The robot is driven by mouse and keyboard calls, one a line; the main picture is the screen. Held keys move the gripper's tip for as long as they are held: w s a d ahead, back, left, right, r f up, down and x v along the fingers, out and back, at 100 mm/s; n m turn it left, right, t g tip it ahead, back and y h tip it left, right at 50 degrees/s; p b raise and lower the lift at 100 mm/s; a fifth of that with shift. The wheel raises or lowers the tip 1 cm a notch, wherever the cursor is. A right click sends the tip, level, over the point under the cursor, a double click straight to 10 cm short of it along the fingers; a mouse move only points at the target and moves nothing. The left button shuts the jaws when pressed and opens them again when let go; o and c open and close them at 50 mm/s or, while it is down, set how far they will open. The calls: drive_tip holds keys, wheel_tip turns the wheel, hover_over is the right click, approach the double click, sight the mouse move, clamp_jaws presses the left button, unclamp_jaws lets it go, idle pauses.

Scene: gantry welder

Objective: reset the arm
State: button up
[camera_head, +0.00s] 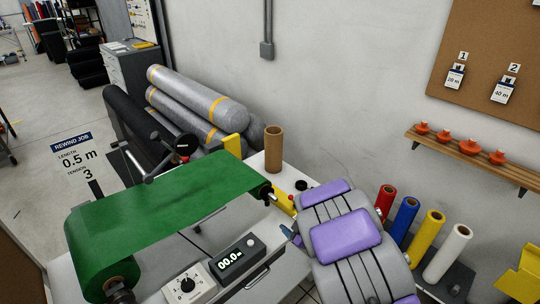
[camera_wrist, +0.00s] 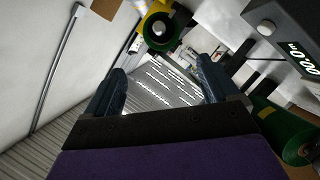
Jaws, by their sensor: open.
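My gripper (camera_wrist: 162,80) shows in the wrist view as two blue-grey fingers spread wide apart, with nothing between them. In the head view my grey arm with purple pads reaches in from the lower right. A blue fingertip (camera_head: 290,232) shows at its left side, near the right end of the green web. The rewind machine holds a green web (camera_head: 165,205) stretched between a roll at the lower left (camera_head: 105,275) and a spindle (camera_head: 265,191) at the right. The counter (camera_head: 236,258) reads 00.0 m; it also shows in the wrist view (camera_wrist: 290,40).
A dial box (camera_head: 187,287) sits beside the counter. A brown cardboard core (camera_head: 273,149) stands behind the spindle. Red, blue, yellow and white rolls (camera_head: 447,252) stand right of my arm. A wall shelf (camera_head: 475,160) holds orange pieces. Large grey rolls (camera_head: 198,100) lie behind the machine.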

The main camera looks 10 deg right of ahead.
drive_tip(key=shift+d, duration=0.1)
drive_tip(key=s+d+r+m+g+h, duration=0.6)
drive_tip(key=s+d+r+m+h, duration=0.25)
drive_tip(key=s, duration=0.25)
drive_tip(key=s+a+r+m+g+y, duration=0.1)
drive_tip(key=s+a+r+g, duration=0.1)
drive_tip(key=s, duration=0.8)
drive_tip(key=s+a+r+m+g+y, duration=0.1)
drive_tip(key=s+a+g, duration=0.3)
drive_tip(key=s, duration=0.7)
drive_tip(key=s+a+r+m+g+y, duration=0.1)
drive_tip(key=s+a+r+m+g, duration=0.2)
drive_tip(key=s, duration=0.8)
drive_tip(key=shift+s+a+r+g, duration=0.15)
drive_tip(key=shift+a+r+g, duration=0.1)
drive_tip(key=shift+a+g, duration=0.25)
drive_tip(key=shift+y, duration=0.25)
drive_tip(key=shift+c, duration=0.3)
